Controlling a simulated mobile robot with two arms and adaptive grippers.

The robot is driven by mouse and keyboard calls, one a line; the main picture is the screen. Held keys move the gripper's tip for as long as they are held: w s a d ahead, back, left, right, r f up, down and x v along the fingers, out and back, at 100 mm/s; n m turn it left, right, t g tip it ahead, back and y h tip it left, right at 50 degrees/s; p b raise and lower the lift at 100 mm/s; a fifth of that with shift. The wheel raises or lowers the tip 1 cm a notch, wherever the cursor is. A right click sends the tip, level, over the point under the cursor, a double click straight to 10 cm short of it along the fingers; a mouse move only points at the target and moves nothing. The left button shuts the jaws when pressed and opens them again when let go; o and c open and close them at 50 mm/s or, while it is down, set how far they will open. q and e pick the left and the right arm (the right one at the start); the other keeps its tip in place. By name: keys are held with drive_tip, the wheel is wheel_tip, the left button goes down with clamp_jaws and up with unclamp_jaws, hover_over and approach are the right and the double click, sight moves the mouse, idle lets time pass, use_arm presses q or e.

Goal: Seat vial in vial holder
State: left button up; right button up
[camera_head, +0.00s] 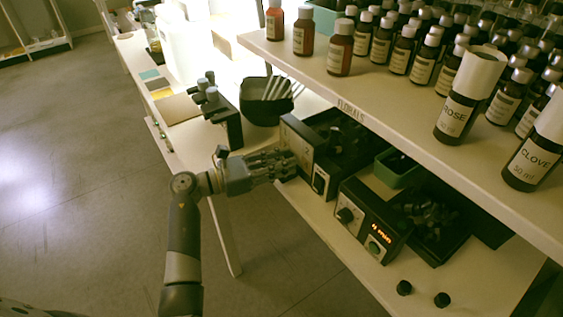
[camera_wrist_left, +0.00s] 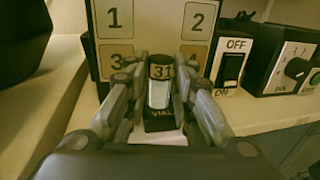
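In the left wrist view a small vial (camera_wrist_left: 159,93) with a pale body and a dark cap marked 31 stands upright between the two fingers of my left gripper (camera_wrist_left: 162,82). The fingers lie close along both its sides and appear shut on it. Just below it is a dark vial holder (camera_wrist_left: 160,125) labelled VIAL. The fingers and the viewing angle hide whether the vial's base is inside it. In the head view my left gripper (camera_head: 284,163) is at the front of a dark box, and the vial cannot be made out there. My right gripper is not in view.
A panel numbered 1, 2, 3 (camera_wrist_left: 114,18) stands right behind the vial, with an OFF switch (camera_wrist_left: 232,68) beside it. A dial unit (camera_head: 362,218) is to the right. The bottle shelf (camera_head: 400,105) overhangs the devices. A black bowl (camera_head: 262,108) stands behind my gripper.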

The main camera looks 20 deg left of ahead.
use_arm(q)
drive_tip(key=shift+o, duration=0.7)
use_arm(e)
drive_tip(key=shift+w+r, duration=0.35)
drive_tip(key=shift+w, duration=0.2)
use_arm(q)
drive_tip(key=shift+a+r, duration=0.1)
drive_tip(key=v, duration=1.2)
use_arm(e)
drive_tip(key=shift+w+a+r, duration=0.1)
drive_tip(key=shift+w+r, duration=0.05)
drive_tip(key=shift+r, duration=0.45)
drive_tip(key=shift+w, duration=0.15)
